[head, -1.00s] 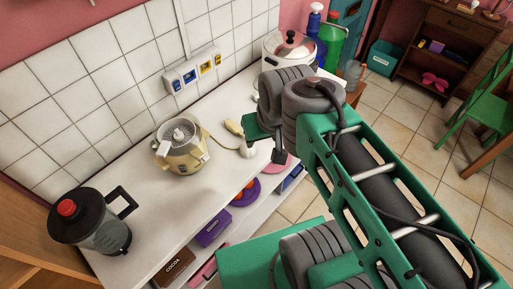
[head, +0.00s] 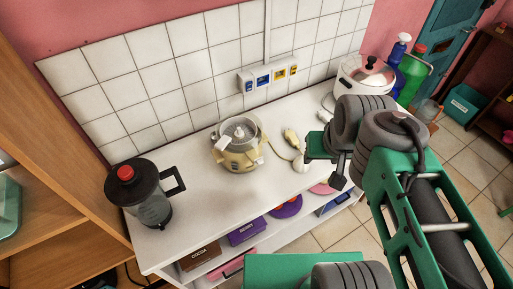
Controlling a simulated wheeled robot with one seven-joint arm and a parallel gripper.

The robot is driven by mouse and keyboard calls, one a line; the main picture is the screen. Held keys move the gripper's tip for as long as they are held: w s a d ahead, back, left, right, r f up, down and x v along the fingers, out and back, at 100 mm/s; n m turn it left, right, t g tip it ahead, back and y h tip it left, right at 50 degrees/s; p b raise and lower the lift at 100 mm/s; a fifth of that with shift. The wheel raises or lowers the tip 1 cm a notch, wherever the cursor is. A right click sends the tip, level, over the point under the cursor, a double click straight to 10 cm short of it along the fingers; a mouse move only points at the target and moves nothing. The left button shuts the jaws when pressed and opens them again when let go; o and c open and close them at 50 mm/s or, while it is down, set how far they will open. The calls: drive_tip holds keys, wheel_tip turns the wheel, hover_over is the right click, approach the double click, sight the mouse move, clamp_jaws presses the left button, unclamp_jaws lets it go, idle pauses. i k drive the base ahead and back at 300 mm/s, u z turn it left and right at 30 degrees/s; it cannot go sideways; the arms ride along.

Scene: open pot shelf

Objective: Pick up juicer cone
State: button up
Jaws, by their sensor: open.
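The juicer (head: 237,156) stands upright on the white counter, with a cream body and a clear bowl. The pale juicer cone (head: 239,131) sits in the top of its bowl, pointing up. My gripper (head: 330,163) is to the right of the juicer, over the counter's front part. It is open and empty, clearly apart from the cone. Part of it is hidden by my own wrist.
A black-lidded blender jug (head: 146,192) stands left on the counter (head: 196,207). A white cooker (head: 363,79) and bottles stand at the back right. A cable and plug lie right of the juicer. A wooden cabinet (head: 60,150) stands at left.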

sight(298, 165)
drive_tip(key=u, duration=4.15)
drive_tip(key=k, duration=0.85)
drive_tip(key=z, duration=1.05)
